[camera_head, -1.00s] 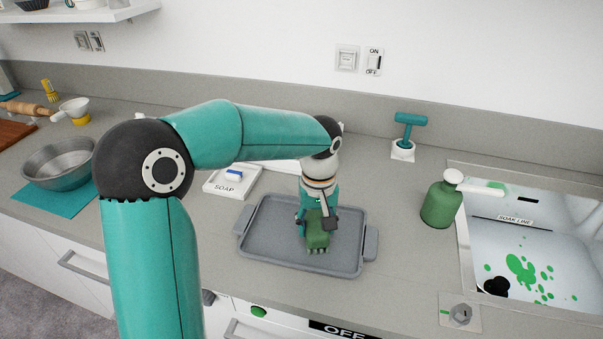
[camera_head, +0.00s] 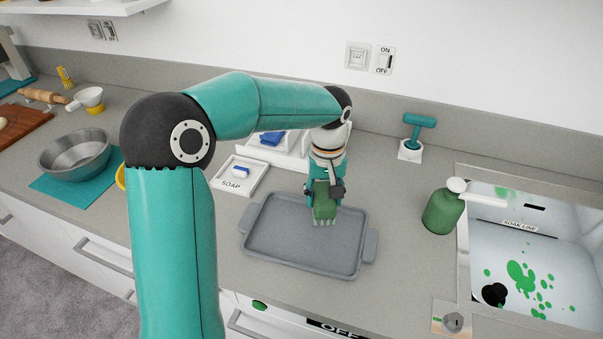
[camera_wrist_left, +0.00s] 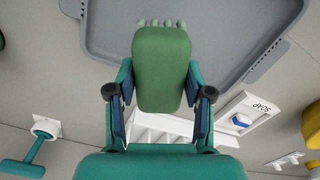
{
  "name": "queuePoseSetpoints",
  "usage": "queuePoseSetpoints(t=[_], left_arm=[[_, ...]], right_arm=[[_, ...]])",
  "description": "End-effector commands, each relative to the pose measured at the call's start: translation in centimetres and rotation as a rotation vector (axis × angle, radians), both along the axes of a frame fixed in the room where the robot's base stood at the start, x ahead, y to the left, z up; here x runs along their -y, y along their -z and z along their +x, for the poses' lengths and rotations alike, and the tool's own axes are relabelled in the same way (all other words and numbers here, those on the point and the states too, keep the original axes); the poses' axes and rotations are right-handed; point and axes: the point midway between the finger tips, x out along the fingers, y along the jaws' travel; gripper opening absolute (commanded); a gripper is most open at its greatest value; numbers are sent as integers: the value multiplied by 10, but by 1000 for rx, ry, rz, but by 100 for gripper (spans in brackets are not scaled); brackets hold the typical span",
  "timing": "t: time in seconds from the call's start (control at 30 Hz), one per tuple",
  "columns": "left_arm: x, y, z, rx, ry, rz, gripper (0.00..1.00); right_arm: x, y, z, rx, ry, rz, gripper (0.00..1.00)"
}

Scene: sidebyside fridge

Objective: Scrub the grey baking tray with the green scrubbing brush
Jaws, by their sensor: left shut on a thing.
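The grey baking tray (camera_head: 290,245) lies flat on the counter in front of me, with a handle at each end. My left gripper (camera_head: 325,196) is shut on the green scrubbing brush (camera_head: 325,207) and holds it over the far edge of the tray, bristles toward the tray. In the left wrist view the brush (camera_wrist_left: 161,70) sits between the two fingers (camera_wrist_left: 162,98), with its pale bristles over the tray (camera_wrist_left: 215,30). I cannot tell whether the bristles touch the tray. My right gripper is not in view.
A soap dish (camera_head: 243,176) and a white rack (camera_head: 285,148) stand behind the tray. A green bottle (camera_head: 442,208) stands right, beside the sink (camera_head: 530,260). A teal-handled tool (camera_head: 418,127) stands at the back. A metal bowl (camera_head: 75,155) is at left.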

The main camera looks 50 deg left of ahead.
Motion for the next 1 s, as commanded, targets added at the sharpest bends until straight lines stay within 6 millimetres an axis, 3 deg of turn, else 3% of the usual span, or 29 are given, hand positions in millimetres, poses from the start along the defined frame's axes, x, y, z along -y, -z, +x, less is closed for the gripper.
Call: queuePoseSetpoints(t=[0.1,0.3,1.0], left_arm=[[0,-16,0,1,0,0,19],[0,-29,0,1,0,0,19],[0,-30,0,1,-1,0,19]], right_arm=[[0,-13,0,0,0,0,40],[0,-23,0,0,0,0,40],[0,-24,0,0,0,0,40]])
